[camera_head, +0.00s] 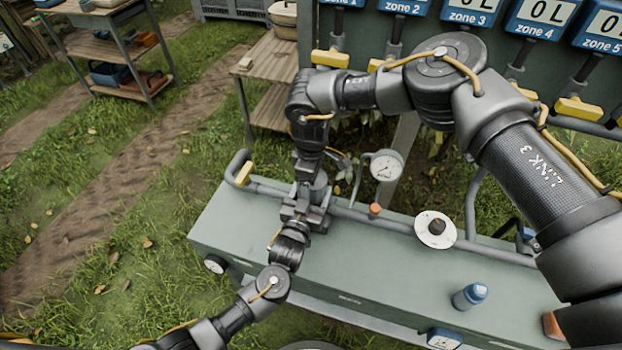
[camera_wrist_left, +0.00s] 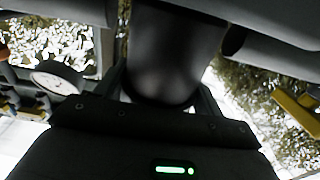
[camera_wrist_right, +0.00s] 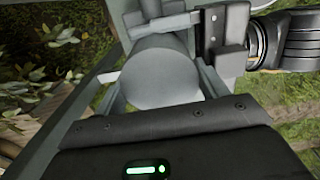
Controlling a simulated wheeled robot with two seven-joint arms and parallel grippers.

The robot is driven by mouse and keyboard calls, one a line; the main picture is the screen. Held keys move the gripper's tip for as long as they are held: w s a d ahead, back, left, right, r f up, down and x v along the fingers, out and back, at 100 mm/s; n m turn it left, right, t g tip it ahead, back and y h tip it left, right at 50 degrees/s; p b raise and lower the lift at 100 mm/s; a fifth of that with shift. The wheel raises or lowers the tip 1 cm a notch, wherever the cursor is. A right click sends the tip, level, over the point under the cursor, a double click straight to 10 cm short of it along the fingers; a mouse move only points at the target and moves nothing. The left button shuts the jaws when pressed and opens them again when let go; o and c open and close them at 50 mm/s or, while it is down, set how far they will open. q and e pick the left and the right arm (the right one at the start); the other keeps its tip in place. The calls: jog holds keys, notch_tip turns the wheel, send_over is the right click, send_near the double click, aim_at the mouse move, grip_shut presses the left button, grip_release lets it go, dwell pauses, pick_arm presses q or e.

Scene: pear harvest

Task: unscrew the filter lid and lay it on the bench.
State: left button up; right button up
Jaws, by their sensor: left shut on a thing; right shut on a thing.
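The grey filter cylinder (camera_head: 320,186) stands at the left end of the green bench (camera_head: 400,270), mostly hidden by my grippers. My right gripper (camera_head: 312,182) reaches down from above and is shut on its upper part, the lid. In the right wrist view the lid's round pale end (camera_wrist_right: 160,85) sits between the fingers. My left gripper (camera_head: 305,211) comes from the front and is shut on the filter body lower down. The left wrist view shows the body as a dark cylinder (camera_wrist_left: 165,60) between the fingers. The seam between lid and body is not visible.
A pipe with a pressure gauge (camera_head: 386,166) and a white disc with a dark knob (camera_head: 435,228) run along the bench's back. A blue bottle (camera_head: 470,296) stands on the right part. The middle of the bench top is clear. Yellow-handled valves (camera_head: 330,58) line the panel behind.

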jog(key=o, duration=1.1)
jog(key=shift+c, duration=0.2)
jog(key=shift+r, duration=2.25)
pick_arm(q)
jog(key=o, duration=1.9)
jog(key=shift+o, duration=0.2)
jog(key=b+v, duration=0.1)
jog(key=v, duration=0.9)
jog(key=shift+s+a+b, duration=0.15)
jog(key=shift+s+b, duration=0.25)
pick_arm(e)
jog(key=shift+f, duration=0.9)
